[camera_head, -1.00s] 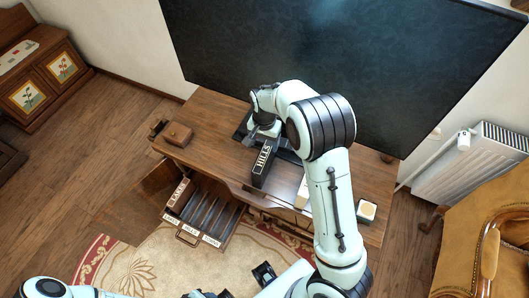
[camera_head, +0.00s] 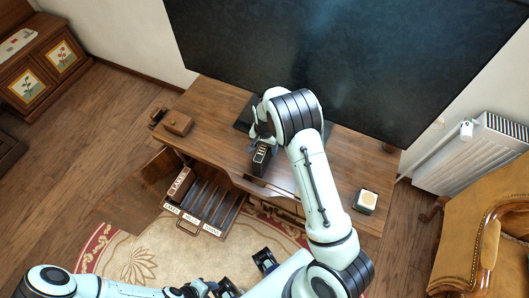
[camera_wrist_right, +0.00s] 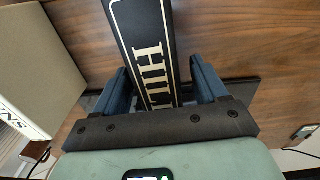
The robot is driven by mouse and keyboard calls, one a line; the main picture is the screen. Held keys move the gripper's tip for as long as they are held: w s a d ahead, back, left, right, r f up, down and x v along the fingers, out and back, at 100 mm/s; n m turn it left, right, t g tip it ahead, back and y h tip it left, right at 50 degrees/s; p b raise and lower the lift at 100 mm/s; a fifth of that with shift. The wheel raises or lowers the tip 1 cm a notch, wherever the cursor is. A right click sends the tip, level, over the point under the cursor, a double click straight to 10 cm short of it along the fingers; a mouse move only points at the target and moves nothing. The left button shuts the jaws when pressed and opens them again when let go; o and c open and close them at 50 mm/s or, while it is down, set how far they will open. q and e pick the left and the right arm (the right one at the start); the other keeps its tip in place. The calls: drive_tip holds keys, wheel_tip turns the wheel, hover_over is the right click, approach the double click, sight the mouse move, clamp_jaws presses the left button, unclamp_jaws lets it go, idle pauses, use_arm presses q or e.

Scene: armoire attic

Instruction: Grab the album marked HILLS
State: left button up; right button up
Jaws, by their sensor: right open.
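The HILLS album (camera_head: 261,157) is a dark, narrow volume with gold lettering on its spine. It stands on the wooden desk in front of the big dark screen. In the right wrist view the spine of the album (camera_wrist_right: 145,40) runs up between two blue fingers. My right gripper (camera_wrist_right: 158,68) is open, with one finger on each side of the album and small gaps showing. In the head view the right gripper (camera_head: 259,138) is partly hidden by its own arm. My left arm comes in low at the left; its gripper (camera_head: 212,288) is at the bottom edge, its jaws unclear.
An open drawer (camera_head: 206,205) below the desk has labelled slots and holds the LAKES album (camera_head: 180,183). A pale album ending in "NS" (camera_wrist_right: 42,65) stands left in the wrist view. A wooden box (camera_head: 177,123) and a small square item (camera_head: 367,200) sit on the desk (camera_head: 215,105).

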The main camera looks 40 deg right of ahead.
drive_tip(key=shift+f, duration=0.4)
drive_tip(key=c, duration=1.2)
clamp_jaws()
drive_tip(key=shift+r, duration=0.15)
